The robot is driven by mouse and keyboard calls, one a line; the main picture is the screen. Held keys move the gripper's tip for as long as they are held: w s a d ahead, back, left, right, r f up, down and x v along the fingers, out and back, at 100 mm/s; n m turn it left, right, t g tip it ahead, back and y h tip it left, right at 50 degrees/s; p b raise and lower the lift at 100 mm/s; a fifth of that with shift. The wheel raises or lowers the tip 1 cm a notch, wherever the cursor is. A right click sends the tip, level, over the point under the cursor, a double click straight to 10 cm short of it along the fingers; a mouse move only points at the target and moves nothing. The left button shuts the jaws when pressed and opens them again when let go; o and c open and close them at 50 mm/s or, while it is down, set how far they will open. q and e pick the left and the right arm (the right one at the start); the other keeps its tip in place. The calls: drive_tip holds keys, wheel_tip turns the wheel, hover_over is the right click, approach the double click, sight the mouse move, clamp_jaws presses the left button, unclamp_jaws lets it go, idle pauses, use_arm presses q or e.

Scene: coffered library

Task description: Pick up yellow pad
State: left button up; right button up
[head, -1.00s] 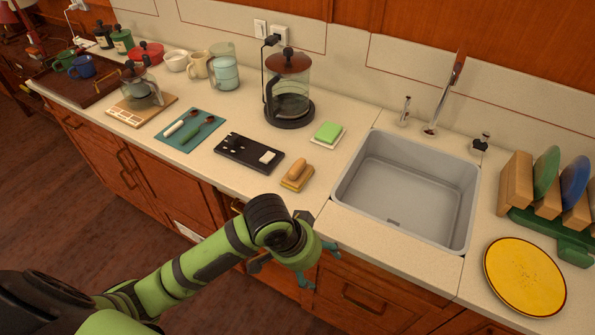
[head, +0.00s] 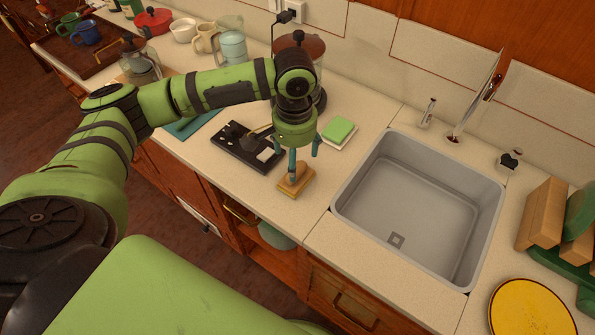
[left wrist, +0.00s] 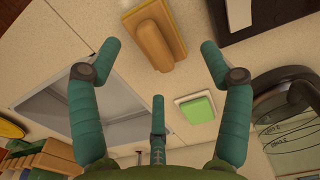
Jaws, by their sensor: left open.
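The yellow pad (head: 308,185) lies flat on the counter's front part, left of the sink, with a tan wooden block-like grip (head: 287,187) on top. In the left wrist view the pad (left wrist: 177,28) and its grip (left wrist: 148,44) are at the top middle, beyond the fingertips. My left gripper (head: 303,158) points down above and slightly behind the pad, its fingers spread and empty. In the left wrist view the open fingers (left wrist: 158,62) show no object between them. One finger partly covers the pad in the head view. My right gripper is not in view.
A green sponge (head: 340,128) on a white dish stands close behind the gripper. A black tray (head: 232,152) lies left of the pad. The sink (head: 400,215) is to the right. A glass coffee press (head: 312,50) stands behind my arm.

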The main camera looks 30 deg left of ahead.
sight(297, 168)
use_arm(q)
drive_tip(key=f, duration=0.2)
drive_tip(key=p, duration=0.1)
drive_tip(key=shift+w+d+f, duration=0.1)
drive_tip(key=shift+d+f, duration=0.15)
drive_tip(key=shift+f, duration=0.15)
wheel_tip(297, 168, down, 2)
drive_tip(key=shift+w+f, duration=0.1)
drive_tip(key=c, duration=1.4)
clamp_jaws()
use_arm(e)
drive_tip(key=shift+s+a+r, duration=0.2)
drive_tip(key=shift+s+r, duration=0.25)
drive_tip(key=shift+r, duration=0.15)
